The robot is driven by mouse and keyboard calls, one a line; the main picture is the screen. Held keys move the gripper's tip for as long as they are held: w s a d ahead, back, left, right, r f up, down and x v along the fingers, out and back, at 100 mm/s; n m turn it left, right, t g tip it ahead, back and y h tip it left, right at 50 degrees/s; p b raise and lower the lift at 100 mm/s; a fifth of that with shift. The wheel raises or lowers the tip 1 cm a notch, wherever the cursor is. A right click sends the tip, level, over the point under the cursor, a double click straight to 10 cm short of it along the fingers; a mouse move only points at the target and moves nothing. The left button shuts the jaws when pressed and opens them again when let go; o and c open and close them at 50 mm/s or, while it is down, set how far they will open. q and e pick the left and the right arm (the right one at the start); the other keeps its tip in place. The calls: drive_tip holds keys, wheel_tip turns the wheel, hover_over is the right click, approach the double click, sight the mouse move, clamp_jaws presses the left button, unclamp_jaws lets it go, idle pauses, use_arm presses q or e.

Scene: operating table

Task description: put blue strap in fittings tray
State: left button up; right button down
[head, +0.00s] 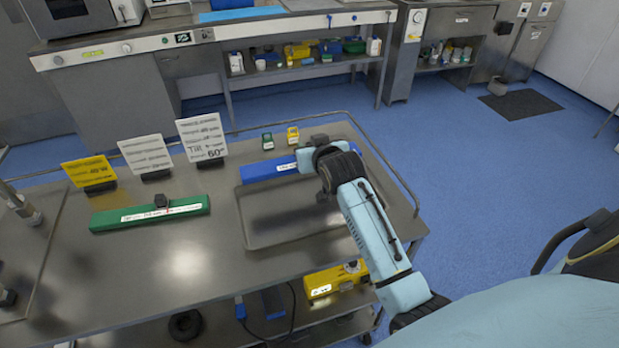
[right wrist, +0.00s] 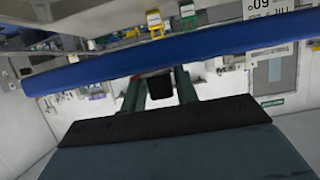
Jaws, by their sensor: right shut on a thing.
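The blue strap (head: 268,170) is a long straight bar with a white label, seen at the far edge of the fittings tray. My right gripper (head: 308,160) is shut on it; the arm hides its right part. In the right wrist view the blue strap (right wrist: 200,53) runs across the picture, and the gripper fingers (right wrist: 160,80) close around a black block at its middle. The fittings tray (head: 262,243) is a shallow grey metal tray below the arm, with a dark reflection on its floor. I cannot tell the strap's exact height above it. My left gripper is out of view.
A green strap (head: 120,218) lies left of the tray. Yellow (head: 88,170) and white (head: 146,154) sign cards stand behind it. Small green (head: 267,141) and yellow (head: 292,135) blocks stand beyond the tray. A rail (head: 385,165) edges the table.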

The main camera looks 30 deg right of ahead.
drive_tip(key=shift+f+b, duration=0.5)
drive_tip(key=shift+f, duration=2.7)
drive_tip(key=shift+f, duration=0.6)
drive_tip(key=c, duration=1.1)
unclamp_jaws()
drive_tip(key=shift+r, duration=0.1)
drive_tip(key=shift+r, duration=0.25)
drive_tip(key=p+v, duration=0.2)
drive_tip(key=v, duration=1)
drive_tip(key=shift+r, duration=0.2)
